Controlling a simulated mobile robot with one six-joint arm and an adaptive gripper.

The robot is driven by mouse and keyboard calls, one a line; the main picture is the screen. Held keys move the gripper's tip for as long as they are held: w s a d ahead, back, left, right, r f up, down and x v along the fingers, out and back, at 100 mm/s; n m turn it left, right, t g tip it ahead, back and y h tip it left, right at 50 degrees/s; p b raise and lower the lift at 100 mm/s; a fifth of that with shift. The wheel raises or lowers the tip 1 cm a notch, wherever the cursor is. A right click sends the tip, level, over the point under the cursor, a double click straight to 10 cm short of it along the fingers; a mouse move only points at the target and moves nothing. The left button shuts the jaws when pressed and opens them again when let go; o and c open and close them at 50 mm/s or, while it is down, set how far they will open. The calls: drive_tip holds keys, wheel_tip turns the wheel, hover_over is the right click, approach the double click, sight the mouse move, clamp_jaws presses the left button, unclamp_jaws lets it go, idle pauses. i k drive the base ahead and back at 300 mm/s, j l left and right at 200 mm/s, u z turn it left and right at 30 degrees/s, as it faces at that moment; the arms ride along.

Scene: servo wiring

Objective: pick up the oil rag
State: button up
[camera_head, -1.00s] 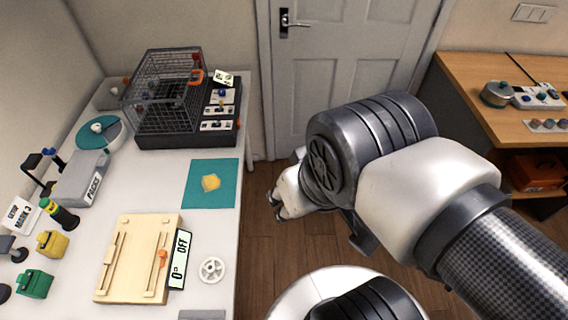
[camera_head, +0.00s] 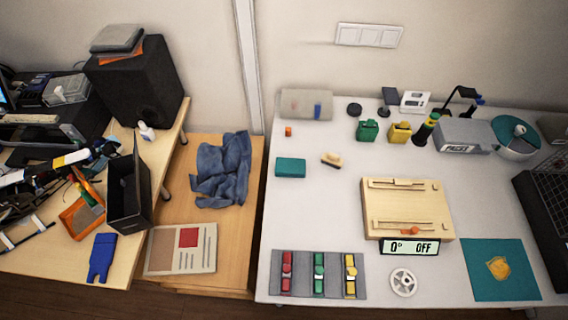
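A crumpled dark blue cloth (camera_head: 224,170), which looks like the oil rag, lies on a low wooden surface (camera_head: 180,206) between the two tables. Nothing covers it. A smaller flat blue item (camera_head: 101,258) lies on the front edge of the left desk; I cannot tell what it is made of. My gripper is not in view now, so its distance from the cloth and its state do not show.
A booklet (camera_head: 182,250) lies in front of the cloth. A black open box (camera_head: 128,192) and a black speaker-like box (camera_head: 138,82) stand on the cluttered left desk.

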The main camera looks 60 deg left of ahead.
sight(285, 167)
drive_tip(key=u, duration=2.3)
drive_tip(key=i+j+u, duration=0.1)
drive_tip(key=i+j, duration=0.25)
